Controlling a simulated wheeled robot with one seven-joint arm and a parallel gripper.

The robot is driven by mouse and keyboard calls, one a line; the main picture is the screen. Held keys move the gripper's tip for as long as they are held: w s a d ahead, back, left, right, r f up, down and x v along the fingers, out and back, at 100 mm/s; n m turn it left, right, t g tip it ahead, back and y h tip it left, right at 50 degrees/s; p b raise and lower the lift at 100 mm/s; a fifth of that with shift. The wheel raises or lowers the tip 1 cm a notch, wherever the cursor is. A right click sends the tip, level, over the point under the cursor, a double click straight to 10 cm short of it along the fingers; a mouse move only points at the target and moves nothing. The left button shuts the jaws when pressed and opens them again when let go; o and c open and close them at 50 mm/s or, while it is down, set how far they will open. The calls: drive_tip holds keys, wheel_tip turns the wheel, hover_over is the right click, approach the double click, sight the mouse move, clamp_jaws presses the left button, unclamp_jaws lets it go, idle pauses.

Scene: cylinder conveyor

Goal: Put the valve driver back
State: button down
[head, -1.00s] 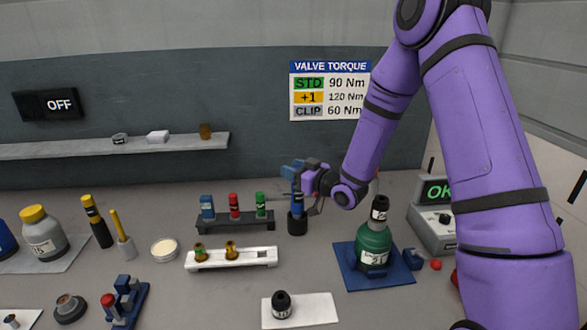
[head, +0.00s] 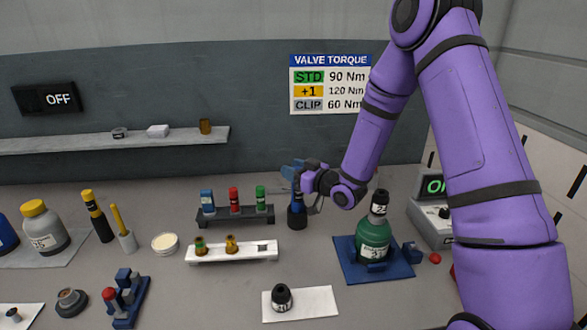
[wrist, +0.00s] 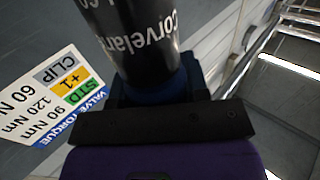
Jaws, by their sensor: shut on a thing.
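The valve driver (head: 297,191) is an upright tool with a blue upper part. My gripper (head: 297,174) is shut on it near its top, at the middle of the bench. The driver's lower end is in or directly above a dark round holder (head: 297,216); I cannot tell how deep it sits. In the wrist view a black cylinder with white lettering (wrist: 135,40), apparently the driver, rises between the blue fingers. Its far end is cut off by the frame.
A dark rack (head: 235,218) with blue, red and green pieces stands just left of the holder. In front is a white rack (head: 232,254). A green bottle (head: 373,240) with a black top stands on a blue base (head: 345,268) to the right, below my arm.

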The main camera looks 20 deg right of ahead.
drive_tip(key=shift+f, duration=1.3)
drive_tip(key=c, duration=0.5)
unclamp_jaws()
drive_tip(key=shift+r, duration=3)
drive_tip(key=shift+r, duration=0.1)
